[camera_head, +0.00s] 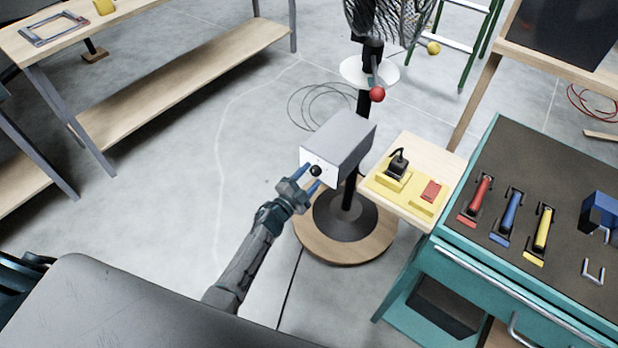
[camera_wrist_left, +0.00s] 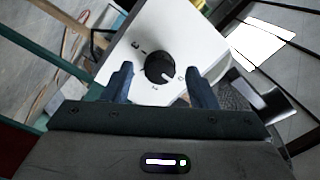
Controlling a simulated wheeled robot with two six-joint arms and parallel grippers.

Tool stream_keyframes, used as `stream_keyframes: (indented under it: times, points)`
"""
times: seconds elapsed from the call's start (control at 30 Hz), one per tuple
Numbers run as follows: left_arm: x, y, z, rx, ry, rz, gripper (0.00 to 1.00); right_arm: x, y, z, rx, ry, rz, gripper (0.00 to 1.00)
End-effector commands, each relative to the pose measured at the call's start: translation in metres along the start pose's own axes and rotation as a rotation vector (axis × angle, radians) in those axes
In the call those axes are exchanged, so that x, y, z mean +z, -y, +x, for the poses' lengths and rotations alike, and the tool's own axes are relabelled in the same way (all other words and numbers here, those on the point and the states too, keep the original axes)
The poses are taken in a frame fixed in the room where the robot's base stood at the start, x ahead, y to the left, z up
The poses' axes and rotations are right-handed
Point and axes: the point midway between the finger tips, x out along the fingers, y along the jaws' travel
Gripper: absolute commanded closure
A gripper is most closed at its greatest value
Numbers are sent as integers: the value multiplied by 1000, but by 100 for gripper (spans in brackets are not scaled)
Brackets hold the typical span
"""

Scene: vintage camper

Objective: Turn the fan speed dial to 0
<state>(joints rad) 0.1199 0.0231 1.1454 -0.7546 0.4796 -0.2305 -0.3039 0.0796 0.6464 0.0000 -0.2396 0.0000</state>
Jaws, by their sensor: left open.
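The fan speed dial (camera_head: 316,171) is a round black knob on the white front face of a grey box (camera_head: 345,140) mounted on the fan's stand. My left gripper (camera_head: 306,184) is open at the box's front. In the left wrist view its two fingers (camera_wrist_left: 160,84) stand on either side of the dial, apart from it. The fan's wire cage (camera_head: 388,18) is at the top. My right gripper is not in view.
A wooden board with a yellow switch base (camera_head: 405,190) and red button is right of the box. A teal workbench (camera_head: 480,250) with coloured-handled tools stands at the right. A wooden bench (camera_head: 160,90) is at the left. Open floor lies left of my left arm.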

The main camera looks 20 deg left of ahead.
Motion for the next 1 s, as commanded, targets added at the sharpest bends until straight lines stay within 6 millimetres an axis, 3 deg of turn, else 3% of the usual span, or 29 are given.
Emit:
stream_keyframes:
  times: [0.17, 0.6, 0.8, 1.0]
  points:
    - [1, -1, -15, 1, 1, 1, 48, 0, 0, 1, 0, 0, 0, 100]
    - [2, -2, -94, 1, 1, -1, 48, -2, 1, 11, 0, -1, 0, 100]
    - [1, -1, -108, 1, 1, 0, 48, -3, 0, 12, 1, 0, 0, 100]
    - [0, 0, -108, 0, 0, 0, 48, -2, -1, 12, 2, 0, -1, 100]
